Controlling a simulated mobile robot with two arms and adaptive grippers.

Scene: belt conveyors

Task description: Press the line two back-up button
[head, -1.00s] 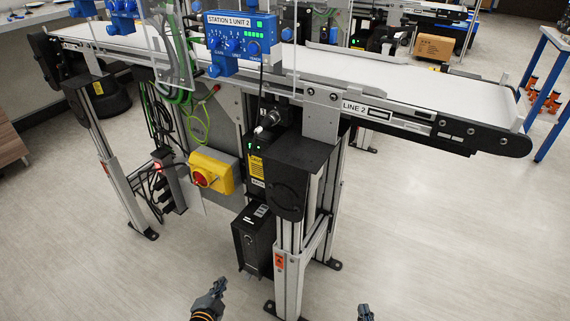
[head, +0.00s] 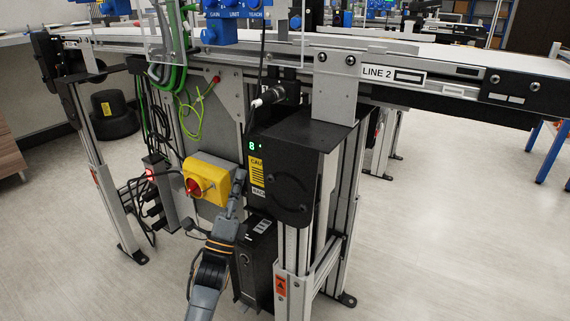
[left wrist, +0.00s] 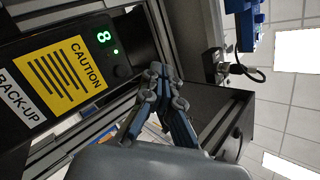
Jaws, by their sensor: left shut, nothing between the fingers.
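The line two back-up unit is a black box (head: 258,146) under the LINE 2 conveyor in the head view, with a green digit display and a yellow caution label. The left wrist view shows its green 8 (left wrist: 104,37), the yellow caution label (left wrist: 64,75) and a white BACK-UP label (left wrist: 17,98). A dark round button-like part (left wrist: 122,72) sits beside the small green light. My left gripper (head: 239,178) is shut and empty in front of the box's lower left. In the left wrist view its fingertips (left wrist: 157,75) are right of that part; contact cannot be told. My right gripper is out of view.
A yellow switch box with a red knob (head: 207,180) is just left of my left gripper. A black power box (head: 256,262) stands below. A black motor housing (head: 292,180) and metal leg are to the right. Cables (head: 165,60) hang at left.

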